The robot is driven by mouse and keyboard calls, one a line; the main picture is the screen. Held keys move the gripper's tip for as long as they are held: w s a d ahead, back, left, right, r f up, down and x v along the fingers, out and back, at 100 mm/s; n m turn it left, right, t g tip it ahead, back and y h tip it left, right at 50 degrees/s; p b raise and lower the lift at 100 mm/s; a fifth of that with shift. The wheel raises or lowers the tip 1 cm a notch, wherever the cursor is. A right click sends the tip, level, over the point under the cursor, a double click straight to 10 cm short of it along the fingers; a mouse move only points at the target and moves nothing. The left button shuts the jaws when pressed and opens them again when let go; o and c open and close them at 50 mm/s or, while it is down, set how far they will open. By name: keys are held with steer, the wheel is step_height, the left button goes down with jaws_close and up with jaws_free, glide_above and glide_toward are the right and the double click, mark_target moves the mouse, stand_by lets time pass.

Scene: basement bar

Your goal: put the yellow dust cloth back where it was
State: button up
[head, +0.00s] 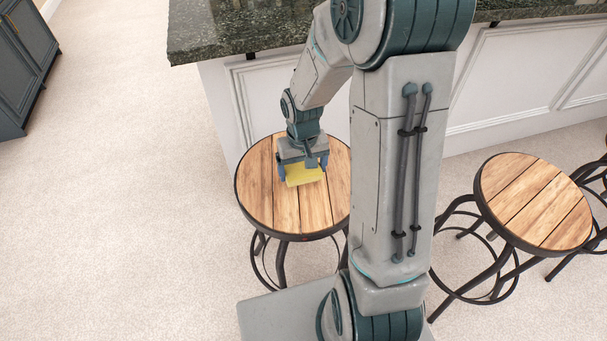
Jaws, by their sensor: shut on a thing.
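The yellow dust cloth (304,175) is at the wooden top of the near round stool (257,188), around the middle of the seat. My gripper (304,168) points down over the stool and is shut on the cloth. The cloth shows as a small yellow block between and below the fingers, its back part hidden by the gripper. I cannot tell whether the cloth touches the seat or hangs just above it.
A second round stool (535,200) stands to the right, with part of another beyond it. The bar counter (240,30) with a dark stone top overhangs behind the stools. A dark cabinet (22,65) stands far left. The carpet on the left is clear.

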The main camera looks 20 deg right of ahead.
steer(key=shift+f, duration=1.65)
steer(key=shift+f, duration=0.1)
steer(key=o, duration=0.9)
steer(key=shift+c, duration=0.2)
step_height(320, 180, up, 11)
steer(key=shift+r+p, duration=0.15)
steer(key=shift+p, duration=0.2)
steer(key=shift+s+r, duration=0.1)
steer(key=shift+r, duration=0.5)
step_height(320, 180, up, 5)
steer(key=t, duration=0.1)
glide_above(303, 177)
steer(key=s, duration=0.3)
steer(key=s+r+t, duration=0.1)
steer(key=s+r, duration=0.3)
steer(key=s, duration=0.4)
steer(key=shift+s+d+t, duration=0.2)
steer(key=shift+d+t, duration=0.2)
steer(key=shift+d, duration=0.05)
steer(key=shift+r, duration=0.1)
